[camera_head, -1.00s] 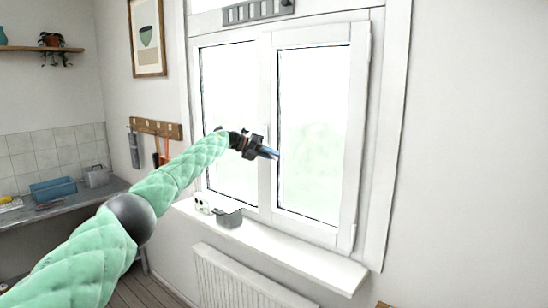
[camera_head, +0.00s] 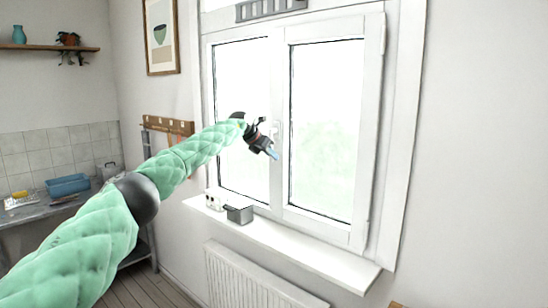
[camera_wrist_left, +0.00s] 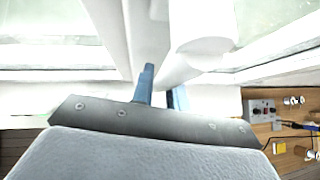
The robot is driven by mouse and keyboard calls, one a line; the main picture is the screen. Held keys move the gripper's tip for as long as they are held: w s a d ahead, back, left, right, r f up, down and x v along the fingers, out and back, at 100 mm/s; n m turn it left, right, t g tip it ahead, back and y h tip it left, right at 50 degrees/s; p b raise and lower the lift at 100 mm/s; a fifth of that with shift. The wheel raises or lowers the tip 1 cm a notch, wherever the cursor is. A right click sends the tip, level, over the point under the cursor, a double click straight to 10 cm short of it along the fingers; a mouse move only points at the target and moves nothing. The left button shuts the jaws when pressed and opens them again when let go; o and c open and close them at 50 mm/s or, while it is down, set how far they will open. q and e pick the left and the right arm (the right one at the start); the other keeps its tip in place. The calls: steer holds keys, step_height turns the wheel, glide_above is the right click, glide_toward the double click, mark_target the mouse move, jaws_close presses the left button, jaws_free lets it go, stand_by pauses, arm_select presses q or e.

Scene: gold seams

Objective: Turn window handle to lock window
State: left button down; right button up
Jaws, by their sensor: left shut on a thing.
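The white two-sash window (camera_head: 283,60) looks closed, with both sashes flush in the frame. Its white window handle (camera_head: 278,132) sits on the middle stile, and a short upright part shows just above my fingertips. My left gripper (camera_head: 273,154) reaches it from the left, with its blue fingertips angled down and to the right. In the left wrist view, the blue fingers (camera_wrist_left: 162,95) are close together on a white part, and a rounded white handle piece (camera_wrist_left: 200,28) shows beyond them. My gripper is shut on the handle; its gripped part is mostly hidden. My right gripper is out of view.
A white sill (camera_head: 300,248) runs below the window and carries a grey box (camera_head: 240,215) and a small white item (camera_head: 213,201). A radiator (camera_head: 250,280) is under the sill. A hook rail (camera_head: 168,126) hangs on the wall left of the window.

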arm_select(q)
steer(key=shift+w+a+f, duration=0.1)
steer(key=shift+w+a, duration=0.05)
steer(key=shift+a, duration=0.05)
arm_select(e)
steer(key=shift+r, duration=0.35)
arm_select(q)
steer(key=shift+y, duration=0.3)
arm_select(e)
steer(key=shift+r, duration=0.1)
arm_select(q)
steer(key=c, duration=1.4)
jaws_free()
